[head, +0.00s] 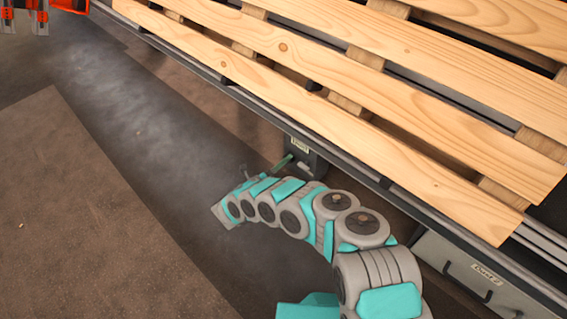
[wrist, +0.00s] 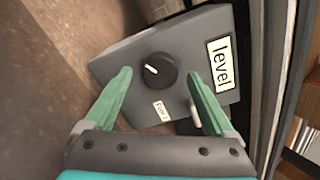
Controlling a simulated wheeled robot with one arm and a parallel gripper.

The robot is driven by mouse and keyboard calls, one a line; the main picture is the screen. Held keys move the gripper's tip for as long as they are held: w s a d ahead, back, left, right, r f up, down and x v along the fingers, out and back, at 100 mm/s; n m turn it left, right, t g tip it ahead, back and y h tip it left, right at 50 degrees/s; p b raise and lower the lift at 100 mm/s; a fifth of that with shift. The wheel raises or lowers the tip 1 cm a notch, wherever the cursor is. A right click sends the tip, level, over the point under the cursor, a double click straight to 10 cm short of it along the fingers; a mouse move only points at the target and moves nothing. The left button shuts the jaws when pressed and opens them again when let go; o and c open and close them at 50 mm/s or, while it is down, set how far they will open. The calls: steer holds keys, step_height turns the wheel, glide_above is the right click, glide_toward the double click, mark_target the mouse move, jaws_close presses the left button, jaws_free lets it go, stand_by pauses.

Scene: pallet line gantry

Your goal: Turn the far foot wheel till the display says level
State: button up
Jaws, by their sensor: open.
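A grey foot box (wrist: 120,70) hangs at the rail's side in the wrist view. On its face is a round black wheel (wrist: 163,80) with a white pointer mark tilted to the upper left. The display (wrist: 220,65) on the box reads "level". My gripper (wrist: 160,74) is open, with its green fingertips on either side of the wheel and a visible gap to each side. In the head view the box (head: 308,160) shows under the conveyor edge, and my gripper (head: 264,167) reaches it from the left. The wheel is hidden there.
Wooden pallet slats (head: 400,100) lie on the conveyor above, along a dark metal rail (head: 375,181). A grey labelled drawer-like box with a handle (head: 455,275) sits at the lower right. An orange machine part (head: 40,15) stands at the far left. The floor to the left is clear.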

steer(key=v, duration=0.7)
steer(key=shift+s+a, duration=0.15)
steer(key=shift+s, duration=0.05)
